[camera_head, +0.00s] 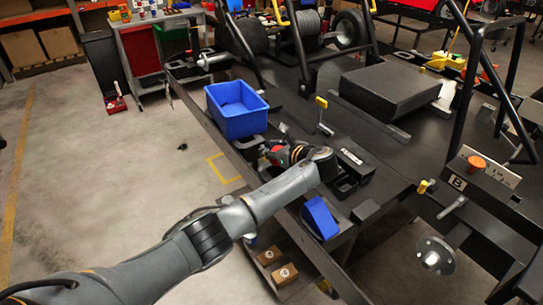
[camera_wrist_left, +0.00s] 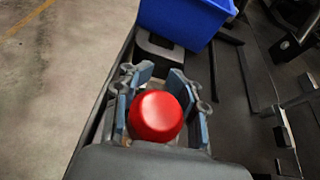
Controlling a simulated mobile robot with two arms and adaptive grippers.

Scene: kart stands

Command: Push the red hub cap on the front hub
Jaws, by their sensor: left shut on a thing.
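The red hub cap (camera_wrist_left: 155,116) is round and glossy, held between the blue-padded fingers of my left gripper (camera_wrist_left: 160,84) in the left wrist view. In the head view the same gripper (camera_head: 272,155) is over the near edge of the black bench, with a bit of red showing at its fingers. My arm hides part of the bench there. A hub with a silver round flange (camera_head: 433,256) shows at the lower right, well apart from the gripper; I take it for the front hub. My right gripper is not in view.
A blue bin (camera_head: 238,108) stands on the bench just beyond the gripper, and also shows in the left wrist view (camera_wrist_left: 188,18).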

